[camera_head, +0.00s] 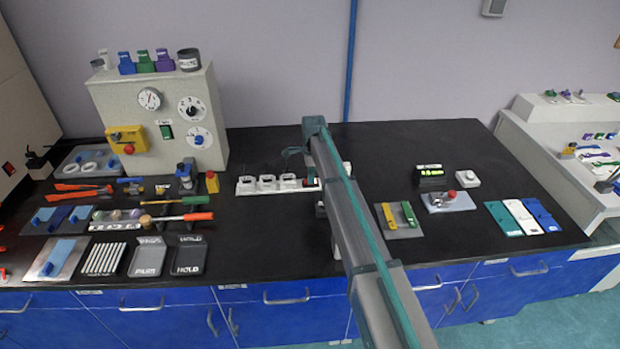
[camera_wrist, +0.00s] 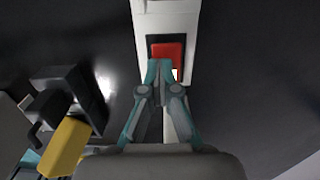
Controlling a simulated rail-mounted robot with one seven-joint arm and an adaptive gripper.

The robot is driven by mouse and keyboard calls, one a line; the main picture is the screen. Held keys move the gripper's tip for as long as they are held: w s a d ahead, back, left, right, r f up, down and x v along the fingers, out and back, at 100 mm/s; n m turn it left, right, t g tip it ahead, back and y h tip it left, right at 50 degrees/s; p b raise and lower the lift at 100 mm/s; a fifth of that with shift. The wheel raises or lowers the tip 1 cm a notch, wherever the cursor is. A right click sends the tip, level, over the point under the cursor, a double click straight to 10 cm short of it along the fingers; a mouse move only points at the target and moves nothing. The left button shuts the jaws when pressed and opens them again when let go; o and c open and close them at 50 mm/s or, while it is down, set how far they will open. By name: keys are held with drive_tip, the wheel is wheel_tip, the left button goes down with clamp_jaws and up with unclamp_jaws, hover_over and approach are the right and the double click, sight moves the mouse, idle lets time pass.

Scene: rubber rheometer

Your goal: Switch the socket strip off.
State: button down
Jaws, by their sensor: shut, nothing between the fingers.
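The white socket strip (camera_head: 262,187) lies on the black bench, left of my arm in the head view. Its end also shows at the top of the wrist view (camera_wrist: 166,20). A red rocker switch (camera_wrist: 168,52) sits in a dark frame on that end. I cannot tell which way the rocker is tipped. My gripper (camera_wrist: 160,66) is shut and empty, with its fingertips together at the lower edge of the red switch in the picture. I cannot tell whether they touch it. My arm hides most of the gripper in the head view.
A dark block (camera_wrist: 72,92) and a yellow bar (camera_wrist: 65,145) are left of my gripper in the wrist view. The head view shows a grey instrument (camera_head: 150,110) at the back left and a grey plate (camera_head: 402,228) right of my arm. Bare bench lies behind the strip.

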drive_tip(key=shift+d, duration=0.15)
drive_tip(key=shift+w+r, duration=0.1)
drive_tip(key=shift+r, duration=0.1)
wheel_tip(320, 180, up, 14)
drive_tip(key=shift+f+b, duration=0.2)
drive_tip(key=shift+b, duration=0.2)
drive_tip(key=shift+d+f, duration=0.1)
drive_tip(key=b, duration=0.1)
drive_tip(key=y+b, duration=0.1)
drive_tip(key=b, duration=0.1)
drive_tip(key=shift+w+d+r+b, duration=0.1)
drive_tip(key=shift+w+r+b, duration=0.1)
drive_tip(key=shift+w+b, duration=0.1)
drive_tip(key=shift+s+r, duration=0.1)
